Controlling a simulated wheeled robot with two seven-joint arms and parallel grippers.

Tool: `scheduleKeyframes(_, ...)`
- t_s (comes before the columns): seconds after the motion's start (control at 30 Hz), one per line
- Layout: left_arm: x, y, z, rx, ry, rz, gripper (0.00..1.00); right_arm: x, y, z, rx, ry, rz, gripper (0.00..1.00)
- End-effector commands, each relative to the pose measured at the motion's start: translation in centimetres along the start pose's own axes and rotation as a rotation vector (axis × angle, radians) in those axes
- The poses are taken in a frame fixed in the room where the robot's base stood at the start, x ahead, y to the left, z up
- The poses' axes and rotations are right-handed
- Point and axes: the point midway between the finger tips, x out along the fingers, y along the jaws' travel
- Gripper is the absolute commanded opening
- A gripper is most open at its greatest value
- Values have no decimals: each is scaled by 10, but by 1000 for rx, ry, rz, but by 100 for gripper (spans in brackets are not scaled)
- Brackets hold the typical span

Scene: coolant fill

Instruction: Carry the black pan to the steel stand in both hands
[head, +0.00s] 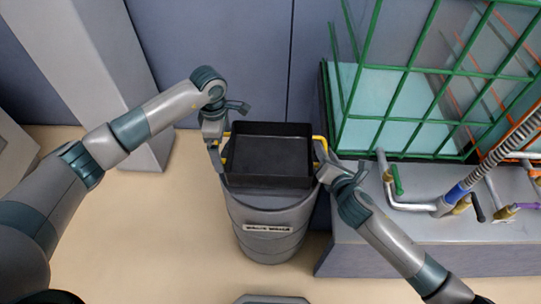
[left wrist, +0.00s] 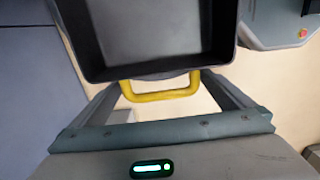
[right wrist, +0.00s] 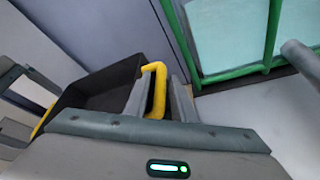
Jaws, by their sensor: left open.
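The black pan (head: 270,155) is a shallow square tray with a yellow handle on each side. It sits level over the top of a grey bin (head: 268,222). My left gripper (head: 226,134) is at the left handle. In the left wrist view its open fingers stand wide apart, one on each side of the yellow handle (left wrist: 160,92). My right gripper (head: 327,163) is at the right handle. In the right wrist view its fingers are close together on the yellow handle (right wrist: 158,88). I cannot make out the steel stand for certain.
Pipes with coloured valve levers (head: 420,205) lie along the bench. A pale pillar (head: 95,75) stands at the left. The floor left of the bin is clear.

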Motion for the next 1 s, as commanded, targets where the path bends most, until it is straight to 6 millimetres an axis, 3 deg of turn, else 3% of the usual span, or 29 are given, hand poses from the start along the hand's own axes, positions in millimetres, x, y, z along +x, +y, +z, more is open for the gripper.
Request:
scheduleKeyframes(0.27,0,0,0,0,0,0,98,0,0,0,0,0,0,21)
scheduleKeyframes(0.37,0,0,0,0,0,0,74,0,0,0,0,0,0,0)
scheduleKeyframes(0.43,0,0,0,0,0,0,57,0,0,0,0,0,-1,0)
scheduleKeyframes(0.47,0,0,0,0,0,0,54,0,0,0,0,0,-1,0)
scheduleKeyframes(1.0,-13,0,0,-1,0,1,54,-4,7,10,-1,0,0,0)
